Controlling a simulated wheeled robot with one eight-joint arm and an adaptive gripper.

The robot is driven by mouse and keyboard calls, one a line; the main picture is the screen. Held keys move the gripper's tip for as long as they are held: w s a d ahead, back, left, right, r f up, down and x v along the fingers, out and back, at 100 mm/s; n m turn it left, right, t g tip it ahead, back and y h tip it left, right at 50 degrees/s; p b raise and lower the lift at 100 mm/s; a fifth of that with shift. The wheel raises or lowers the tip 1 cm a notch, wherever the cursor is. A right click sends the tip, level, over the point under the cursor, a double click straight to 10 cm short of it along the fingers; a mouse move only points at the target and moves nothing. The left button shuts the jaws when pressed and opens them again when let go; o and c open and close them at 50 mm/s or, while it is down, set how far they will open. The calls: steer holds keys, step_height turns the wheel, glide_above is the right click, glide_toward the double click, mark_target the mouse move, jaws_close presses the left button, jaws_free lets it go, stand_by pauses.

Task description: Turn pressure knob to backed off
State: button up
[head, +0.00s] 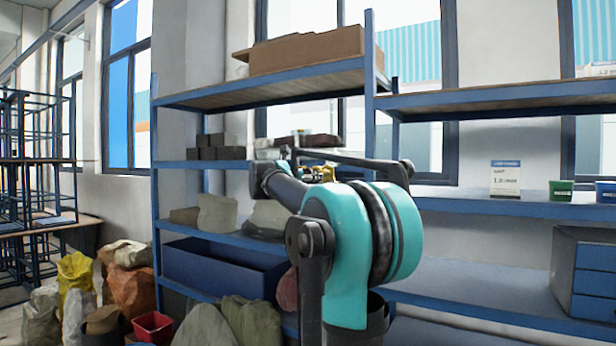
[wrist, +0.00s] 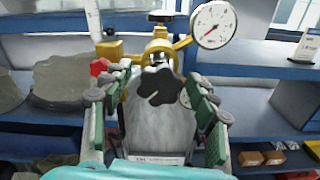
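A black lobed knob (wrist: 160,86) shows in the middle of the wrist view, in front of a yellow valve body (wrist: 155,52) and a grey rounded cylinder (wrist: 158,125). I take it to be the pressure knob; its turn position cannot be read. A round white gauge (wrist: 213,24) stands above right. My gripper (wrist: 158,80) is open, with its green-padded fingers on either side of the knob in the picture. Gaps show on both sides, and I see no contact. In the head view my arm hides most of the valve; a bit of yellow (head: 328,172) shows.
A smaller red knob (wrist: 99,67) sits near the left finger. A blue drawer unit (head: 590,272) stands at right.

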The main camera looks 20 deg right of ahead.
steer(key=v, duration=1.2)
steer(key=shift+f, duration=0.1)
steer(key=s+f+m+g+y, duration=0.2)
steer(key=s+f+m, duration=0.2)
steer(key=f, duration=0.8)
steer(key=s+f+m+g+y, duration=0.15)
steer(key=s+f+m, duration=0.3)
steer(key=f, duration=0.75)
steer(key=s+f+m+g+y, duration=0.25)
steer(key=s+f+m, duration=0.2)
steer(key=f, duration=0.75)
steer(key=s+a+f+m+y, duration=0.4)
steer(key=s+f, duration=0.4)
steer(key=f, duration=0.3)
steer(key=s+a+f+m+y, duration=0.4)
steer(key=s+a+f+m, duration=0.2)
steer(key=s+f, duration=0.3)
step_height(320, 180, down, 3)
steer(key=shift+a+r+m+g, duration=0.1)
steer(key=shift+a+m+g, duration=0.2)
steer(key=shift+a+g, duration=0.1)
